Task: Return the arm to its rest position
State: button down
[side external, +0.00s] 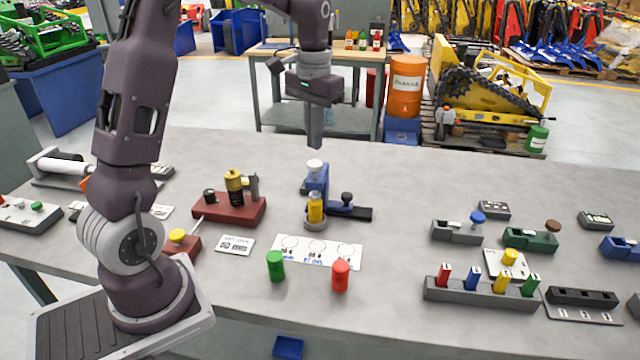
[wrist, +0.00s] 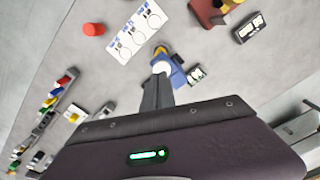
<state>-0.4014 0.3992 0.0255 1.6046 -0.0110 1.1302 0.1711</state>
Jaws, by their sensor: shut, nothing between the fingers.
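My gripper (side external: 314,140) is shut and empty. It points down above the grey table (side external: 420,190), over the blue press-like fixture (side external: 319,183) with a white knob on top. A yellow cylinder (side external: 316,207) stands at the front of that fixture. In the wrist view my gripper's closed fingers (wrist: 157,88) reach toward the fixture's white top (wrist: 161,68); there is a visible gap between them in the side view. A green cylinder (side external: 275,266) and a red cylinder (side external: 340,276) stand in front of a white card with circles (side external: 317,252). The red cylinder also shows in the wrist view (wrist: 93,29).
A dark red block with yellow and black parts (side external: 228,208) stands left of the fixture. On the right are a grey rack with several coloured pegs (side external: 480,296) and small clamp-like fixtures (side external: 530,239). The table between fixture and rack is mostly clear.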

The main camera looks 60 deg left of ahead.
jog(key=s+d+r+m+t, duration=0.2)
jog(key=s+d+r+t, duration=0.1)
jog(key=s+d+r, duration=0.65)
jog(key=s+d+f+t, duration=0.1)
jog(key=s+d+f, duration=0.1)
jog(key=s, duration=0.4)
jog(key=s+d+f+m+t, duration=0.1)
jog(key=s+d+f, duration=0.1)
jog(key=s+d, duration=0.3)
jog(key=shift+s+t, duration=0.3)
jog(key=shift+s, duration=0.95)
jog(key=shift+a+f, duration=0.1)
